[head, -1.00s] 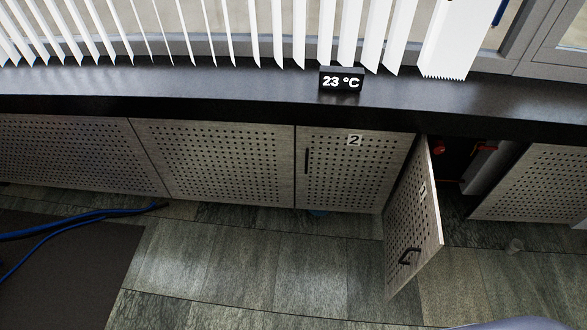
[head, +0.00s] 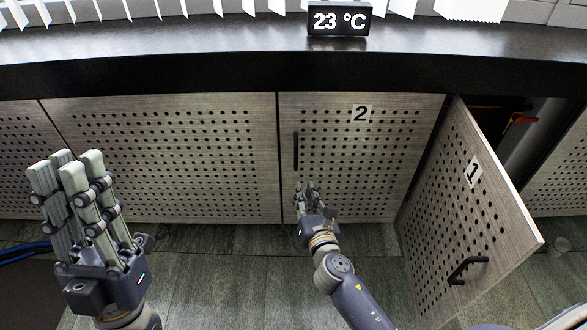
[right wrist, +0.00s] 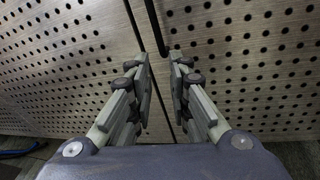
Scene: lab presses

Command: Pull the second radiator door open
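The second radiator door (head: 365,165) is a grey perforated panel marked 2, flush and closed in the head view. Its black vertical handle (head: 295,151) is near its left edge. My right gripper (head: 307,188) is open just below the handle, in front of the panel. In the right wrist view the handle (right wrist: 155,28) lies beyond the gap between the fingertips (right wrist: 161,62), not between the fingers. My left gripper (head: 68,168) is raised at the left, open and empty, away from the handle.
Door 1 (head: 465,205) stands swung open at the right, with its handle (head: 467,269) low on it. A black sill (head: 180,62) with a 23 °C display (head: 339,19) runs above the doors. Blue hoses (head: 22,250) lie on the floor at left.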

